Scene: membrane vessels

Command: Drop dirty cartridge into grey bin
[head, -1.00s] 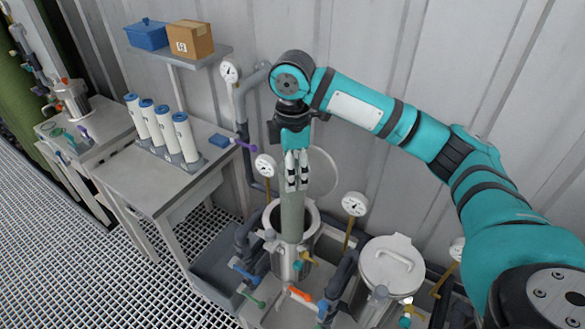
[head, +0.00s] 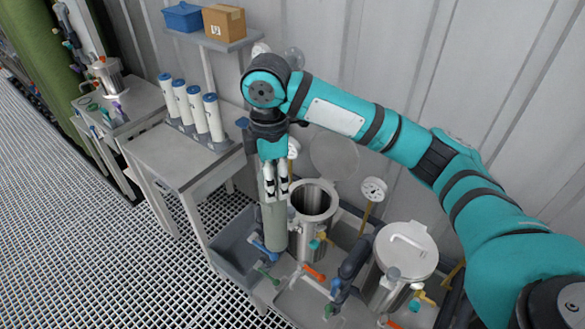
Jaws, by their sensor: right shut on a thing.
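My right gripper (head: 276,192) points down and is shut on the upper end of the dirty cartridge (head: 274,226), a grey-green cylinder held upright. The cartridge hangs just left of the open steel vessel (head: 313,200), whose mouth shows clear of it. The grey bin (head: 226,243) is a dark grey tub low on the left, beside the table. The cartridge's lower end shows near the bin's right side, in front of blue-handled piping; I cannot tell whether it is over the bin. My left gripper is not in view.
A lidded vessel (head: 405,250) stands on the right, with a gauge (head: 373,190) behind. Valves with orange handles (head: 314,272) sit in front. The table (head: 180,160) on the left bears several white blue-capped cartridges (head: 200,112). The grated floor at left is clear.

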